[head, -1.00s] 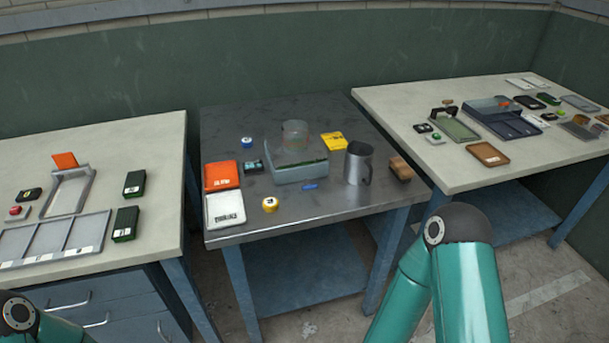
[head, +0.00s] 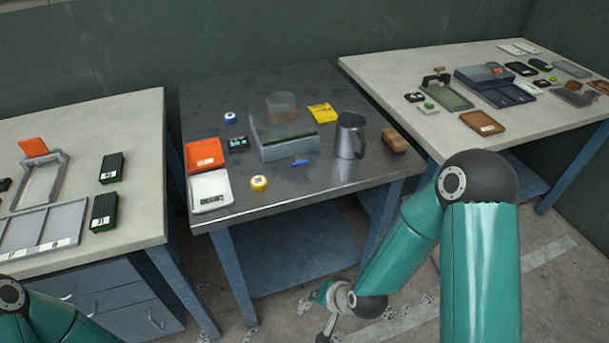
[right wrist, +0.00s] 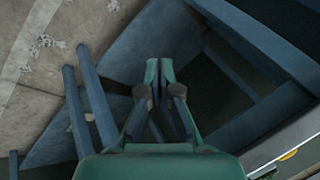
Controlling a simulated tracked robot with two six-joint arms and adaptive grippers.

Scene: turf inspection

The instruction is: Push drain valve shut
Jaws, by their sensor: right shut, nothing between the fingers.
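A grey turf box (head: 285,148) with a green strip along its top stands on the middle metal table (head: 235,100). A small blue piece (head: 300,163) lies at the box's front right; it may be the drain valve, but it is too small to tell its position. My right gripper (head: 326,328) is low in front of the middle table, below its top and well apart from the box. In the right wrist view its fingers (right wrist: 159,78) are together, with nothing between them. My left gripper is out of view.
Around the box stand a clear round container (head: 282,107), a metal mug (head: 350,136), a brown block (head: 395,140), a yellow roll (head: 259,183) and an orange tray (head: 205,154). The table's front edge lies between my right gripper and the box.

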